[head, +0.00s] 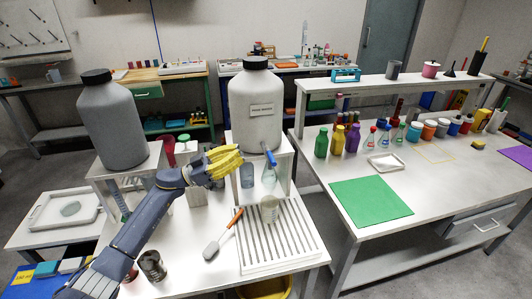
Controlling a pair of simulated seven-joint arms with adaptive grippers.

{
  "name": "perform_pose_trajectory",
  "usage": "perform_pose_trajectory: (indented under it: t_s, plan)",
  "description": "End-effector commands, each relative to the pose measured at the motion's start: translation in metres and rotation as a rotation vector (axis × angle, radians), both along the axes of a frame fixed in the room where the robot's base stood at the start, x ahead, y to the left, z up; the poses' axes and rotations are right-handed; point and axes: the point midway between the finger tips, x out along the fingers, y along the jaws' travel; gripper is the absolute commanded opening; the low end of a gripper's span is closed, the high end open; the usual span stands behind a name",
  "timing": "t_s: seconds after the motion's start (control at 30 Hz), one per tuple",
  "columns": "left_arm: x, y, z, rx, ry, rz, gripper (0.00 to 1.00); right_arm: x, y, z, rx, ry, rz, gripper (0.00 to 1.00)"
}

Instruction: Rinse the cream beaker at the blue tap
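The cream beaker (270,211) stands upright at the back edge of the white slotted draining board (262,262). The blue tap (271,158) sticks out low on the front of a large white labelled bottle (254,108) on a stand. A clear flask (269,179) is below the tap, behind the beaker. My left gripper (240,161), with yellow fingers, hovers left of the tap, apart from it and from the beaker. Nothing shows between its fingers, but their gap is unclear from this angle. My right gripper is out of view.
A grey bottle (113,122) stands on a stand at left. A bluish glass (247,176) is near my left fingers. A brush with an orange handle (224,234) lies beside the board. Dark jars (152,265) stand at the front. The right bench has a green mat (370,201).

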Motion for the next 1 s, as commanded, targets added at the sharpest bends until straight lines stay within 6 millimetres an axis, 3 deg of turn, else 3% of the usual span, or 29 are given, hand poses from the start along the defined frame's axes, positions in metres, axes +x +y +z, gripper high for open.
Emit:
perform_pose_trajectory:
  t_s: [0.27, 0.73, 1.0]
  plan:
    - [0.005, -0.022, 0.008, -0.003, -0.001, -0.002, 0.0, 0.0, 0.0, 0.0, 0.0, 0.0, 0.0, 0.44]
    - [0.025, -0.095, 0.035, -0.003, -0.001, -0.002, 0.0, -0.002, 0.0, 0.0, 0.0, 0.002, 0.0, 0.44]
    - [0.024, -0.092, 0.002, -0.002, 0.003, -0.001, 0.0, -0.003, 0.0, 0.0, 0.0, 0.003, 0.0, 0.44]
